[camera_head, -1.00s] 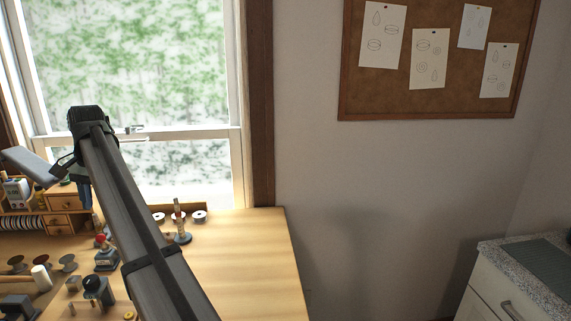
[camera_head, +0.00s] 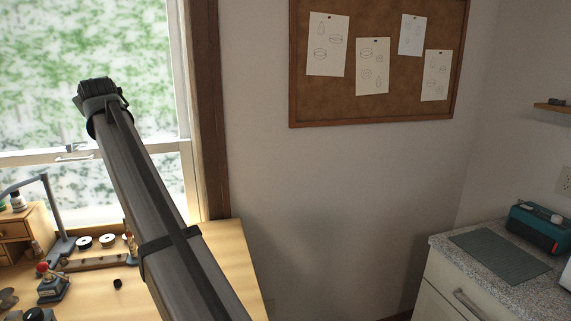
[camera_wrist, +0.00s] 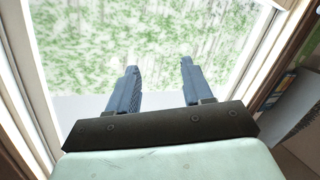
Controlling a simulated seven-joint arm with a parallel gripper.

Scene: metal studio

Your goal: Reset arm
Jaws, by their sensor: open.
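My gripper (camera_wrist: 158,88) shows in the wrist view with its two blue fingers apart and nothing between them. The window fills the view beyond the fingers. In the head view my arm rises from the bottom centre to the upper left in front of the window, and the fingers are hidden there.
A wooden workbench (camera_head: 228,262) with small tools, spools and a drawer unit (camera_head: 14,232) is at the lower left. A window (camera_head: 85,75) stands behind it. A corkboard (camera_head: 385,105) hangs on the wall. A stone-topped counter (camera_head: 455,248) with a teal box (camera_head: 538,232) is at right.

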